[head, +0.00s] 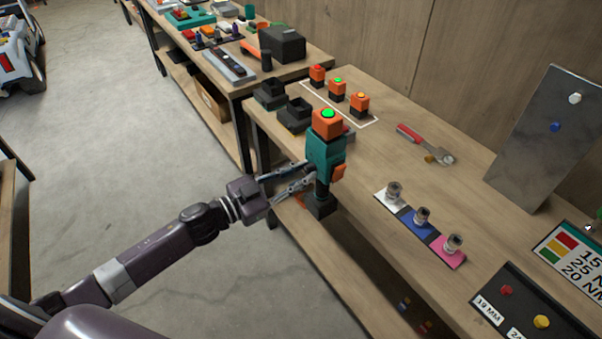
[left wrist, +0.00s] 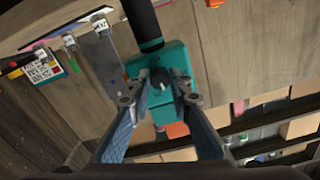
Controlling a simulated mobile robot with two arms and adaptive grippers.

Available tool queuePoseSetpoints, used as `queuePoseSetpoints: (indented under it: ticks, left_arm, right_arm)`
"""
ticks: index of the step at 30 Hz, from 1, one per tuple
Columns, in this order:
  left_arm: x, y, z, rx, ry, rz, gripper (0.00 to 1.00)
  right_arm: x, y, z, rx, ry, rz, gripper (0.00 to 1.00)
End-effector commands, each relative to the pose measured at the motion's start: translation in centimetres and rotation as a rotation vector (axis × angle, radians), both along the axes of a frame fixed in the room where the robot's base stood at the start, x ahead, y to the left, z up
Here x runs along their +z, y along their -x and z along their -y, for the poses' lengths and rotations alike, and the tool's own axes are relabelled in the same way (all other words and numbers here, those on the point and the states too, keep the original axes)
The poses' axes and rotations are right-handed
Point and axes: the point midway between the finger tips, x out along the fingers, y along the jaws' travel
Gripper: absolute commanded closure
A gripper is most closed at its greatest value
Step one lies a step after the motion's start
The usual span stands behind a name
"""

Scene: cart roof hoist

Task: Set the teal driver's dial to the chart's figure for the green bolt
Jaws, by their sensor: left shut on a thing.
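The teal driver (head: 327,158) is upright at the near edge of the bench, with an orange block bearing a green light on top and a black lower end. My left gripper (head: 308,180) is shut on its teal body. In the left wrist view the fingertips (left wrist: 162,88) close around a dark round part with a pale mark, perhaps the dial; its setting is not readable. The chart (head: 574,262) at the right has red, yellow and green squares and the figures 15, 25 and 20 NM, partly cut off. My right gripper is not in view.
A grey panel (head: 540,140) with white and blue bolts stands at the back right. Sockets stand on a white-blue-pink mat (head: 408,216). A black tray (head: 513,311) holds red and yellow bolts. Orange batteries (head: 338,89), black chargers (head: 294,113) and a red-handled wrench (head: 409,133) are behind.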

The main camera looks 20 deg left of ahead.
Motion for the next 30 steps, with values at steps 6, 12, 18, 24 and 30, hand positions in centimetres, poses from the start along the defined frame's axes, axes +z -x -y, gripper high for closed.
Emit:
queuePoseSetpoints:
  ticks: [6,12,18,24,30]
  left_arm:
    - [-0.1,0.0,0.0,0.000,-0.156,0.120,1.00]
    - [-0.1,0.0,-0.1,0.000,-0.285,0.222,1.00]
    - [0.0,0.0,0.0,0.000,-0.381,0.298,1.00]
    - [0.0,0.0,-0.1,0.000,-0.442,0.345,1.00]
    - [0.1,0.0,-0.1,0.000,-0.468,0.365,1.00]
  right_arm:
    - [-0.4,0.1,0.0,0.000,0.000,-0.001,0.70]
    - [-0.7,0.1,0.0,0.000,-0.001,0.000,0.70]
    - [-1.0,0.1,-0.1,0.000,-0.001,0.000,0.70]
    - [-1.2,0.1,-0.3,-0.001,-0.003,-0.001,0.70]
    - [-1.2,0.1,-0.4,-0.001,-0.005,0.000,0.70]
